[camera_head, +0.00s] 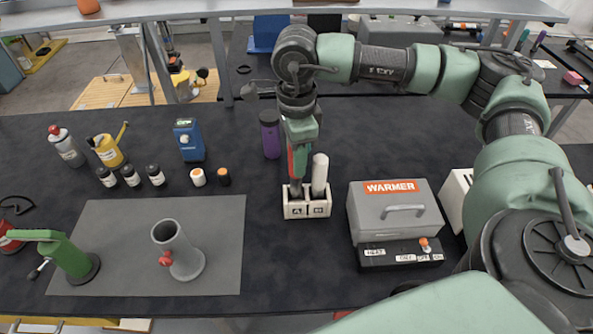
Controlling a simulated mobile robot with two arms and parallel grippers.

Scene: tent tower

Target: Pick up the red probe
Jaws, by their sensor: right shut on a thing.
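The red probe (293,165) stands upright in the left slot, marked A, of a small white holder (294,210). My right gripper (298,158) comes down from above and is shut on the red probe. The gripper hides much of the probe, and the holder hides its lower end. A pale white probe (319,174) stands in the right slot, close beside the gripper. My left gripper is not in view.
A grey warmer box (394,210) stands right of the holder. A purple bottle (270,135) is behind it to the left. A grey tube stand (178,250) and a green device (68,255) are at the left. The dark tabletop before the holder is clear.

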